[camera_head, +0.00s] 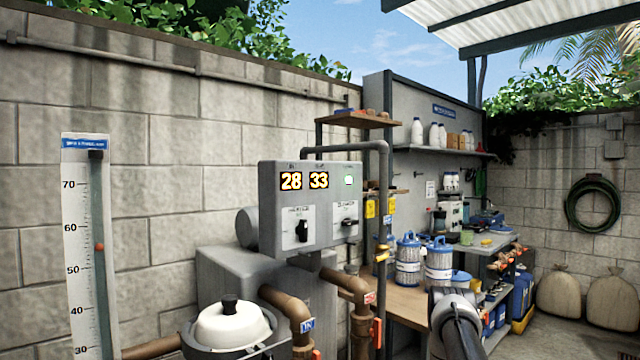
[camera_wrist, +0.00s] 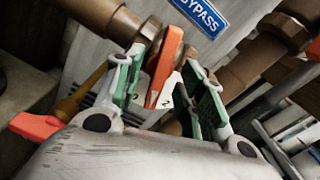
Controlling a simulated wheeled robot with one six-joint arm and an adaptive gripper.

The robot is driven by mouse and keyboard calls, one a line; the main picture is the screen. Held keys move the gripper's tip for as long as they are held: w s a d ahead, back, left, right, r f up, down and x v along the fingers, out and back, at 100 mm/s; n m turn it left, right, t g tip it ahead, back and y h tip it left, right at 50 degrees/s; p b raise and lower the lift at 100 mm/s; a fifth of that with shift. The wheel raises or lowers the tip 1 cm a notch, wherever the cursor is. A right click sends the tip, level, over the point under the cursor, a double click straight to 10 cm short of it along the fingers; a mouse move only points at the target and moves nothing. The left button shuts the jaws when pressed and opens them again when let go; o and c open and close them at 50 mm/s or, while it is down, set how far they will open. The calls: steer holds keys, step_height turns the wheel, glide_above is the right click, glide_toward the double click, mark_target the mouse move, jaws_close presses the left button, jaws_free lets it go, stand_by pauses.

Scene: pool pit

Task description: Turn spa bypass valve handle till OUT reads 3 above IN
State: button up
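In the wrist view, the orange bypass valve handle (camera_wrist: 166,62) stands below a blue BYPASS sign (camera_wrist: 200,14). My gripper (camera_wrist: 166,66) has its two green-padded fingers on either side of this handle. Gaps seem to show between pads and handle, so the fingers look open around it; contact is not clear. A white tag marked 2 lies by the handle's lower end. The gripper is hidden there.
Brown pipes carry a blue IN label (camera_head: 307,325) and a red label (camera_head: 369,298). Another orange handle (camera_wrist: 36,126) is at left in the wrist view. A white-lidded pump pot (camera_head: 232,326) and a gauge tube (camera_head: 92,245) stand left. A workbench (camera_head: 405,300) with canisters stands right.

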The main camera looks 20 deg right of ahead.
steer(key=v, duration=0.7)
stand_by(0.3)
